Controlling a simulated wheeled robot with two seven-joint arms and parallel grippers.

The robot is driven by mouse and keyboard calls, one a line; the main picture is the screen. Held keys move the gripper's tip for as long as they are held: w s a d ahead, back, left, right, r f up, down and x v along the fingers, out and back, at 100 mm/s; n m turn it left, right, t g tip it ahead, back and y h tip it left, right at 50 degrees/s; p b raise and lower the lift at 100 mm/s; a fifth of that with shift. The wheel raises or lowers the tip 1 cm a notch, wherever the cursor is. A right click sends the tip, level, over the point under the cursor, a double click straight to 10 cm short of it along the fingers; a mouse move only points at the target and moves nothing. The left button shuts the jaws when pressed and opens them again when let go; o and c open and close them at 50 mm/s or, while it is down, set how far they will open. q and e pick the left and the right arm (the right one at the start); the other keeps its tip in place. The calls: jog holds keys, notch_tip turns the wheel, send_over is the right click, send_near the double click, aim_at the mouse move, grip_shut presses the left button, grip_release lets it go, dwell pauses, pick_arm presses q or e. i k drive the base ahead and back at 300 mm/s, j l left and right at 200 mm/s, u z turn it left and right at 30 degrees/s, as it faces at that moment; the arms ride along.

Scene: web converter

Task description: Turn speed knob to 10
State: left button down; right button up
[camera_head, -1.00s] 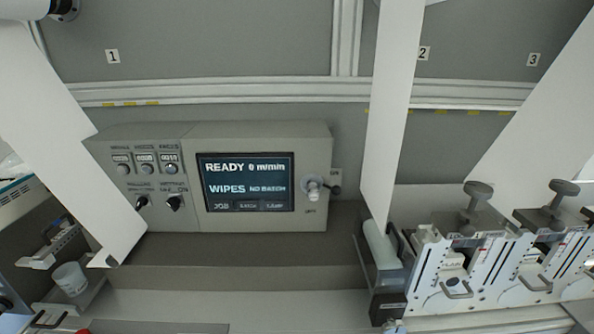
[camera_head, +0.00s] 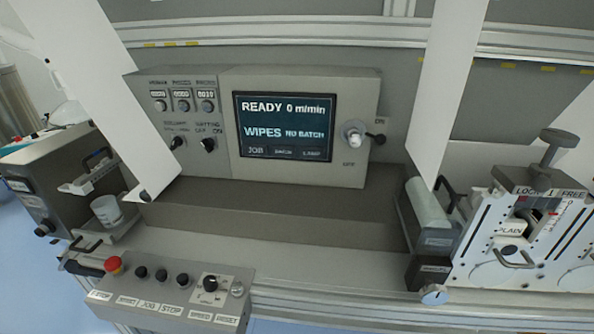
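A black knob (camera_head: 211,284) on a pale dial plate sits on the low grey control panel (camera_head: 170,309) at the bottom left of the head view. The label below it looks like SPEED, but the dial's numbers and the knob's pointer are too small to read. The display (camera_head: 285,126) above reads READY 0 m/min, WIPES, NO BATCH. Neither of my grippers is in view, and nothing touches the knob.
A red emergency stop button (camera_head: 114,265) and several black buttons share the panel, left of the knob. White web sheets hang at left (camera_head: 103,95) and right (camera_head: 450,85). A white cup (camera_head: 107,211) stands at left. Slitter units (camera_head: 530,225) stand at right.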

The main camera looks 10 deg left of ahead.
aim_at(210, 282)
jog(key=k+j+u, duration=0.1)
jog(key=u, duration=0.25)
jog(key=k+j+u, duration=0.1)
jog(key=u, duration=0.25)
jog(key=j+u, duration=0.1)
jog(key=u, duration=0.25)
jog(key=z, duration=0.15)
jog(key=k, duration=0.05)
